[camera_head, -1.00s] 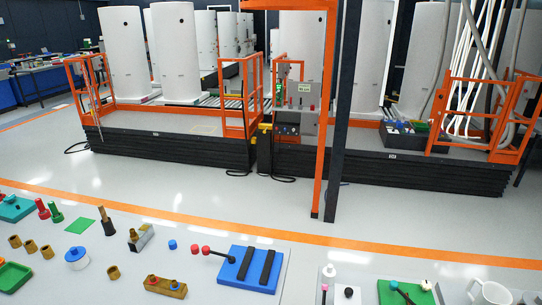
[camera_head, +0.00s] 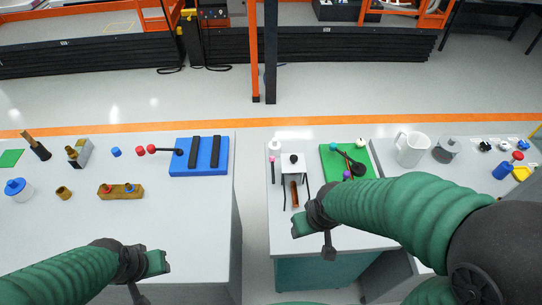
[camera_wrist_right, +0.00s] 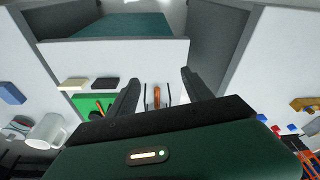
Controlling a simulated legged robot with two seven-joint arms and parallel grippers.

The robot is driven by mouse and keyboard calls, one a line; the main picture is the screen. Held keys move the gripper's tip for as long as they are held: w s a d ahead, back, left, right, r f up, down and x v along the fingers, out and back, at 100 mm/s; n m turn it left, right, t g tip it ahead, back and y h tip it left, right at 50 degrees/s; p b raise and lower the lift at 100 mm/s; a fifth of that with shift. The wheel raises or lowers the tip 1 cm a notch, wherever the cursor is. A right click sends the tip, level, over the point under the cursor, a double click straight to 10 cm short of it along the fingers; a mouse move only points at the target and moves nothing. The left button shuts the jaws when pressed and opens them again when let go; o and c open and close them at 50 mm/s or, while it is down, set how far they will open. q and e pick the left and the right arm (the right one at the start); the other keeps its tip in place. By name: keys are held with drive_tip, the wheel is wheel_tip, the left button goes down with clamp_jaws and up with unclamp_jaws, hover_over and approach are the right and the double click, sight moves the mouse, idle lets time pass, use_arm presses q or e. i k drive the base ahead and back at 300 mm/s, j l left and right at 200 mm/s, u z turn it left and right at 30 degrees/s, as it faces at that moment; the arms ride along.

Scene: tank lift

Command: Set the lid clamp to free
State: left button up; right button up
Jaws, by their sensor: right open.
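I cannot tell for certain which fixture is the lid clamp. A green plate (camera_head: 370,158) on the right table carries a dark lever with a teal knob (camera_head: 334,147); a purple knob is beside it. Left of it stands a small white fixture (camera_head: 293,164) with a black knob and a copper-coloured rod (camera_head: 294,194) in front. My right gripper (camera_wrist_right: 160,80) is open and empty; in its wrist view the copper rod (camera_wrist_right: 157,97) shows between the fingers, apart from both. My left gripper (camera_head: 150,264) is over the left table, its jaw opening unclear.
A blue plate (camera_head: 212,170) with two black bars and a red-knobbed lever lies on the left table. A white mug (camera_head: 411,148) stands right of the green plate. A gap separates the two tables. Several small parts lie across the left table.

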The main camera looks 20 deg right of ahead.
sight(272, 158)
drive_tip(key=l+u, duration=0.6)
drive_tip(key=u, duration=0.25)
drive_tip(key=l+u, duration=0.4)
drive_tip(key=j, duration=0.1)
